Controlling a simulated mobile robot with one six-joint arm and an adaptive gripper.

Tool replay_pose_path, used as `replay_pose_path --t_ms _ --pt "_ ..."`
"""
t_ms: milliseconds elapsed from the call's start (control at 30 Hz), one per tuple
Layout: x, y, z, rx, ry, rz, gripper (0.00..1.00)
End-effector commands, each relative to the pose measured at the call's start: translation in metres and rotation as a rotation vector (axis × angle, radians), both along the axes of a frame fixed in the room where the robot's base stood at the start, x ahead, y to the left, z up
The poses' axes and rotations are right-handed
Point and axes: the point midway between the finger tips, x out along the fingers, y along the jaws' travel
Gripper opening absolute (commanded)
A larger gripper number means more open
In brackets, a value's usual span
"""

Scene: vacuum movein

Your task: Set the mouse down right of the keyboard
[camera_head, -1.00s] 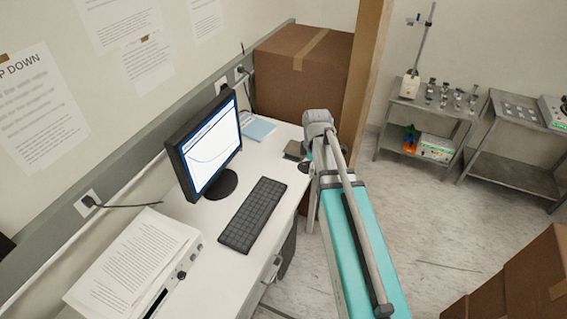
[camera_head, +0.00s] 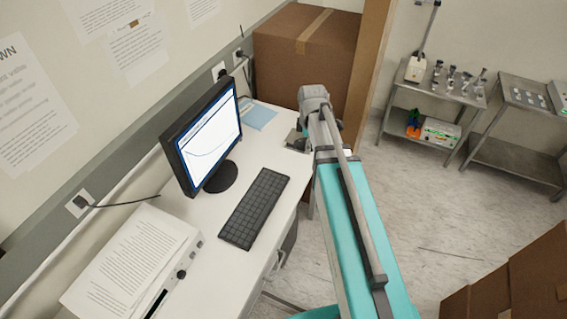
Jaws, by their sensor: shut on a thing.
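The black keyboard (camera_head: 255,208) lies on the white desk in front of the monitor, clear of other things. My arm reaches over the desk's right edge, beyond the keyboard's far end. My gripper (camera_head: 306,141) is mostly hidden behind my own arm, at the far right part of the desk. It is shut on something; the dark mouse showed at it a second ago. I cannot make out the mouse itself now.
A monitor (camera_head: 205,135) stands behind the keyboard. A small dark flat thing (camera_head: 294,141) lies near my gripper, and blue paper (camera_head: 258,116) farther back. Papers (camera_head: 135,262) lie on a device at the front left. A large cardboard box (camera_head: 300,62) stands beyond the desk.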

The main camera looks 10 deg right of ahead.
Motion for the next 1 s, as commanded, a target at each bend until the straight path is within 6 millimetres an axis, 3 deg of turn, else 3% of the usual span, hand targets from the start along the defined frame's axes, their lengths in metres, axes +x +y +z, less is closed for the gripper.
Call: replay_pose_path --t_ms 367,1000 --pt "0.004 -0.007 -0.017 0.000 0.000 -0.040 0.24" --pt "0.035 -0.007 -0.113 0.002 0.003 -0.264 0.24"
